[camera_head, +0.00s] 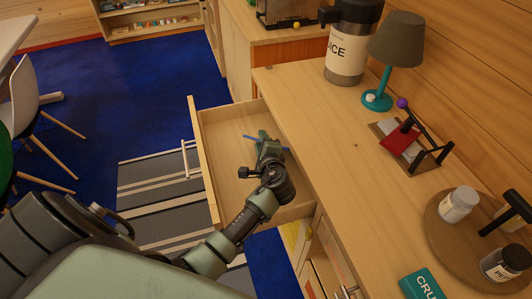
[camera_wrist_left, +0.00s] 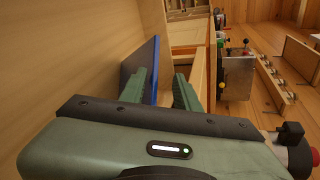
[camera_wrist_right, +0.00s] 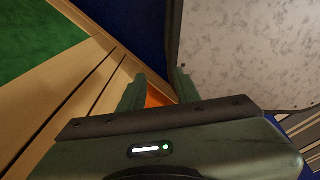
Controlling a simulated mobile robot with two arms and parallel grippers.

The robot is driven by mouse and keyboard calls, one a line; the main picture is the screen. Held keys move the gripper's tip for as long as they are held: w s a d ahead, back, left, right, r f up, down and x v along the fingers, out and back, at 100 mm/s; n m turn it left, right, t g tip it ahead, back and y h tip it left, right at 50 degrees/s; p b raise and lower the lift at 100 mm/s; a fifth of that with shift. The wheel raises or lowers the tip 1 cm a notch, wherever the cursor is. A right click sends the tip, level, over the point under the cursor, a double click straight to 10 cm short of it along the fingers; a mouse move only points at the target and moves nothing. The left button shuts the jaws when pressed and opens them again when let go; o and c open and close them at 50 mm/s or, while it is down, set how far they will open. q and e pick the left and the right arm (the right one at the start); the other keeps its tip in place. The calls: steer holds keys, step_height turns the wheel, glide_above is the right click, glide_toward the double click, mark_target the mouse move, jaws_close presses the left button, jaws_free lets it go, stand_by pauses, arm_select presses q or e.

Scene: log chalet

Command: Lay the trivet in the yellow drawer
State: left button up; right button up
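The trivet (camera_wrist_left: 143,66) is a flat, dark blue plate seen nearly edge-on in the left wrist view, standing steeply by my left gripper's left finger. In the head view a thin blue strip of it (camera_head: 252,137) shows beside the gripper. My left gripper (camera_head: 264,138) is inside the pulled-out wooden drawer (camera_head: 225,135). In the left wrist view its fingers (camera_wrist_left: 162,92) are apart, with a gap right of the trivet. The drawer's outer front is hidden. My right gripper (camera_wrist_right: 158,92) is open and empty, away from the drawer.
The counter (camera_head: 300,90) beside the drawer carries a juice dispenser (camera_head: 347,62), a teal lamp (camera_head: 395,45), a small rack with a red item (camera_head: 402,138) and a round board (camera_head: 440,215) with jars. The drawer floor around the gripper is mostly clear. A striped rug (camera_head: 150,195) lies below.

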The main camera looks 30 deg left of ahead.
arm_select(q)
steer(key=v, duration=1.1)
steer(key=shift+s+d, duration=0.2)
steer(key=shift+d, duration=0.05)
